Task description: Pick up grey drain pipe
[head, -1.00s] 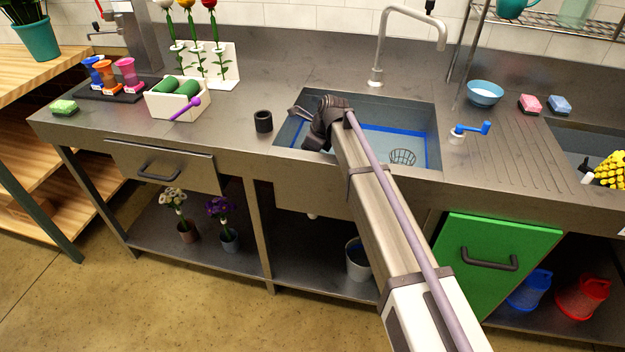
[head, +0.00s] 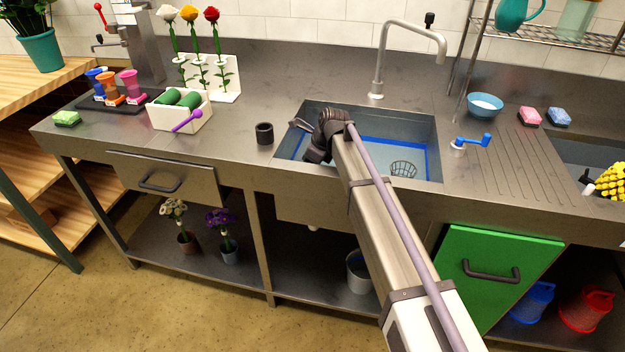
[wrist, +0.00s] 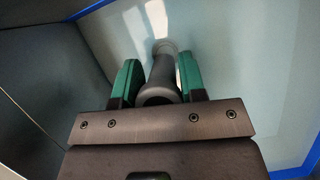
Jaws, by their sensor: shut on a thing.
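The grey drain pipe (wrist: 162,72) stands in the sink, in the wrist view, with a round flange at its far end near the sink floor. My gripper (wrist: 158,82) has its two green-padded fingers on either side of the pipe's near end and is shut on it. In the head view my gripper (head: 303,125) reaches down into the left part of the sink (head: 425,150). The pipe cannot be made out there, behind my dark wrist.
A black cup (head: 264,134) stands just left of the sink. A tall faucet (head: 378,65) rises behind it. A dark wire strainer (head: 403,169) lies in the sink's right part. A blue-handled valve (head: 472,141) is to the right. The sink walls surround my gripper closely.

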